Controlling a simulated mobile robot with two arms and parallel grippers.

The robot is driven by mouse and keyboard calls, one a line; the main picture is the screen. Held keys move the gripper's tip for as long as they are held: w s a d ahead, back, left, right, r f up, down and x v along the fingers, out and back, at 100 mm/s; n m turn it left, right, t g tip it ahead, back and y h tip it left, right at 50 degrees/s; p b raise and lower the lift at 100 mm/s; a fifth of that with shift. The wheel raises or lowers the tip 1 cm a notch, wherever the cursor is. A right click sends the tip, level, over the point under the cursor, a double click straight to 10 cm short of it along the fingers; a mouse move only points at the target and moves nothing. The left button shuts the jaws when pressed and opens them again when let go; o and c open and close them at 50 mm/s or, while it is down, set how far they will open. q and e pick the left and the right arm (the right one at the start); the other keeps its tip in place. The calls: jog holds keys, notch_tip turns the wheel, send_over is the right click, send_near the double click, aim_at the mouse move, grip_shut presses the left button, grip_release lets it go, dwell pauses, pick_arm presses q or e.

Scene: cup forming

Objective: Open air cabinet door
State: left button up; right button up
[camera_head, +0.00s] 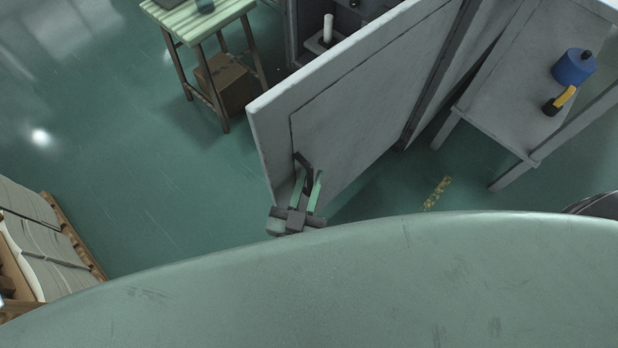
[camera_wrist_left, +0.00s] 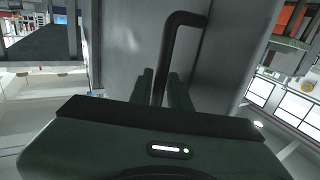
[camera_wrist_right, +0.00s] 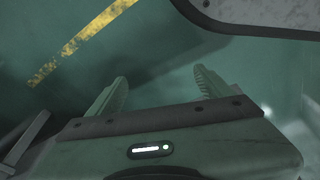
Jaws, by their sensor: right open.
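The cabinet door (camera_head: 355,95) is a large grey panel in the head view. It stands swung open at an angle, and part of the dark interior shows behind its far left edge. Its dark bent bar handle (camera_head: 303,161) is near the lower left edge of the panel. My left gripper (camera_head: 306,180) is at this handle. In the left wrist view the handle (camera_wrist_left: 185,18) runs down between the two close-set fingers, which are shut on it. My right gripper (camera_wrist_right: 160,85) is open and empty above the green floor in the right wrist view; the head view does not show it.
A small green-topped table (camera_head: 200,20) with a cardboard box (camera_head: 222,84) under it stands left of the door. A grey bench (camera_head: 497,105) with a blue object (camera_head: 574,66) is at right. A pallet with stacked bags (camera_head: 38,250) lies at lower left. Floor between is clear.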

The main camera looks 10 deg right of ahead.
pick_arm(q)
jog(key=shift+o, duration=0.8)
jog(key=shift+s+a, duration=0.15)
jog(key=shift+s, duration=0.1)
jog(key=v, duration=0.7)
jog(key=shift+p, duration=0.35)
pick_arm(e)
jog(key=shift+s+f, duration=0.7)
jog(key=shift+f, duration=0.35)
pick_arm(q)
jog(key=shift+s, duration=0.1)
